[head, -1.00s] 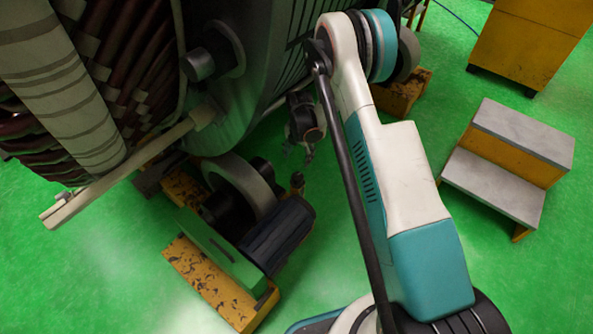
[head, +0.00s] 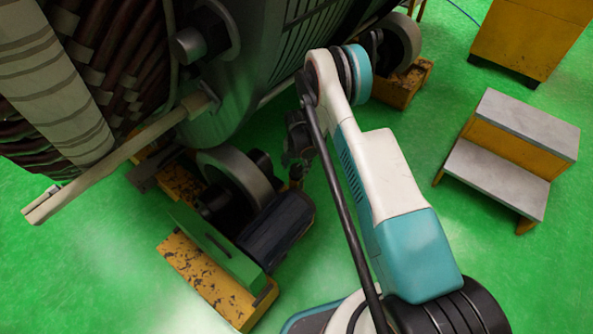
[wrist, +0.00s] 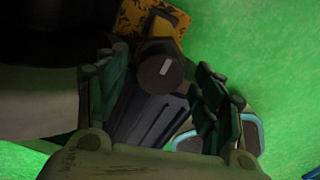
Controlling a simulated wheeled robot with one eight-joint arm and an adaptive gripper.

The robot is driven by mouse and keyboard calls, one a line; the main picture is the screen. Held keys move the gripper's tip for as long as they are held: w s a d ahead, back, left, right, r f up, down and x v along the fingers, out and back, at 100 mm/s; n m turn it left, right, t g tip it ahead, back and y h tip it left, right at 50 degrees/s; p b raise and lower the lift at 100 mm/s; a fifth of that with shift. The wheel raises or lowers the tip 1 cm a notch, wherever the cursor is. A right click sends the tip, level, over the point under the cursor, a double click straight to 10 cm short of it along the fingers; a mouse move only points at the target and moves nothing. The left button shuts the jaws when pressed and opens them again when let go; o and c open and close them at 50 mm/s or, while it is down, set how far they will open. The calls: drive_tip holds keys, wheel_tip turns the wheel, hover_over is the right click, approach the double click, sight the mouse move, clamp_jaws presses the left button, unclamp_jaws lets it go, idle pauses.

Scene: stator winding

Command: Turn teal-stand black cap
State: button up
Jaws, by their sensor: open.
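In the wrist view a dark round cap (wrist: 162,70) with a short pale mark on its face sits at the end of a dark ribbed motor body (wrist: 147,117). My gripper (wrist: 160,82) is open, its dark green fingers to the left and right of the cap, with nothing held. I cannot tell whether either finger touches it. In the head view the dark motor (head: 277,231) lies beside a green-teal stand (head: 217,242) on a yellow base. My gripper (head: 297,150) is small and dark just above the motor's far end, where the cap is mostly hidden.
The large stator (head: 215,110) fills the upper left, with a grey roller (head: 238,180) beneath it and a pale bar (head: 110,165) sticking out. A yellow step stool (head: 510,150) and a yellow cabinet (head: 530,40) stand at right. Green floor between is clear.

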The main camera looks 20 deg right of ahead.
drive_tip(key=shift+f, duration=0.9)
drive_tip(key=c, duration=1)
drive_tip(key=shift+c, duration=0.2)
drive_tip(key=shift+m, duration=0.4)
